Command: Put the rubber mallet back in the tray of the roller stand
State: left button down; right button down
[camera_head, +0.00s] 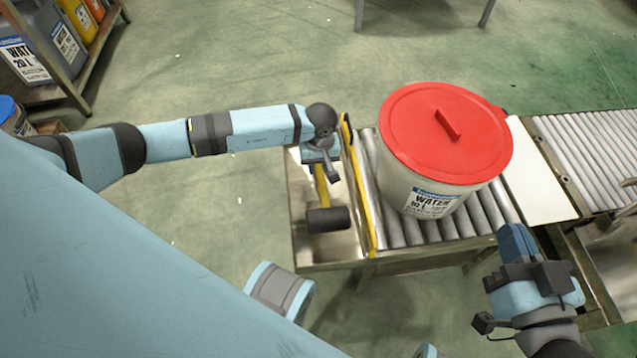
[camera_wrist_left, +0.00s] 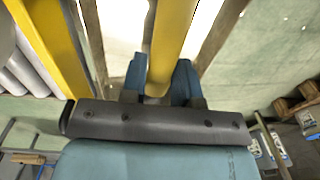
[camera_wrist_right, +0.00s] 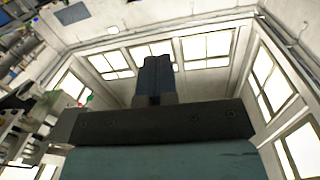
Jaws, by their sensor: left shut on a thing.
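The rubber mallet has a black head (camera_head: 328,219) and a yellow handle (camera_head: 321,186). My left gripper (camera_head: 321,166) is shut on the handle, which also shows between its blue fingers in the left wrist view (camera_wrist_left: 170,45). The mallet is over the pale metal tray (camera_head: 303,238) at the left end of the roller stand (camera_head: 405,235). I cannot tell whether the head touches the tray floor. My right gripper (camera_head: 513,238) is empty, its fingers together, at the lower right; they also show in the right wrist view (camera_wrist_right: 155,78).
A yellow rail (camera_head: 362,200) divides the tray from the rollers. A large white bucket (camera_head: 405,185) with a red lid (camera_head: 440,130) stands on the rollers. A pale plate (camera_head: 540,180) and another roller section (camera_head: 585,145) lie to its right. A shelf with containers (camera_head: 50,35) stands far left.

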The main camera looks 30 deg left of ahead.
aim_at(318, 175)
pick_arm(q)
notch_tip(318, 175, down, 5)
jog(key=shift+r+b, duration=0.1)
jog(key=shift+b, duration=0.6)
notch_tip(318, 175, down, 3)
jog(key=shift+f+b, duration=0.1)
jog(key=shift+b, duration=0.7)
jog(key=shift+f, duration=0.55)
jog(key=shift+r, duration=0.1)
pick_arm(e)
jog(key=n, duration=0.1)
jog(key=w+d+r+n+t, duration=0.1)
jog(key=shift+w+d+n+y, duration=0.1)
jog(key=shift+w+n+y, duration=0.2)
jog(key=shift+n+y, duration=0.1)
pick_arm(q)
jog(key=c, duration=0.9)
grip_release()
jog(key=shift+o, duration=0.2)
pick_arm(e)
jog(key=shift+f, duration=0.2)
jog(key=shift+w, duration=0.1)
